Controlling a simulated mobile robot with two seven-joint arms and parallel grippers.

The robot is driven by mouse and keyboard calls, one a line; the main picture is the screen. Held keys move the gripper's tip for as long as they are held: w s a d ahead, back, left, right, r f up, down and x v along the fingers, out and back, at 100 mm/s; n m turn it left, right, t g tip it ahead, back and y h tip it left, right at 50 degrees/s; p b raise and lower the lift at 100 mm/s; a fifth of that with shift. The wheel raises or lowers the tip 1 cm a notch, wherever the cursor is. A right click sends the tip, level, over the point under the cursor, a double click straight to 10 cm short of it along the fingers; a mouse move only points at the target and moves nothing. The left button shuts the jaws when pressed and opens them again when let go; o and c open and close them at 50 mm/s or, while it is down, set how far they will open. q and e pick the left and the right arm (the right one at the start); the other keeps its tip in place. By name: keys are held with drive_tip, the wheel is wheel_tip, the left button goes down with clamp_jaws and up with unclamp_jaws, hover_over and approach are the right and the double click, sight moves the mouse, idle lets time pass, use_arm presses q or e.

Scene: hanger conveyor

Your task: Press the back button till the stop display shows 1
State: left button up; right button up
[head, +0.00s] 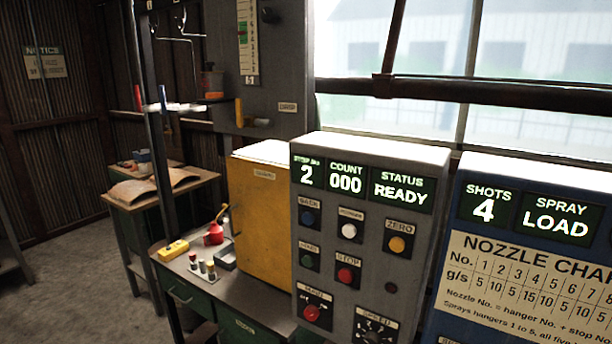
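The grey control box (425,165) stands right of centre in the head view. Its stop display (307,173) shows 2. The count display (345,180) reads 000 and the status display (402,190) reads READY. Neither of my grippers is in view.
A blue box (445,200) at the right shows SHOTS 4 and SPRAY LOAD above a nozzle chart (525,280). A yellow cabinet (262,215) stands left of the control box. A bench (215,290) holds a red oil can (214,234) and small items.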

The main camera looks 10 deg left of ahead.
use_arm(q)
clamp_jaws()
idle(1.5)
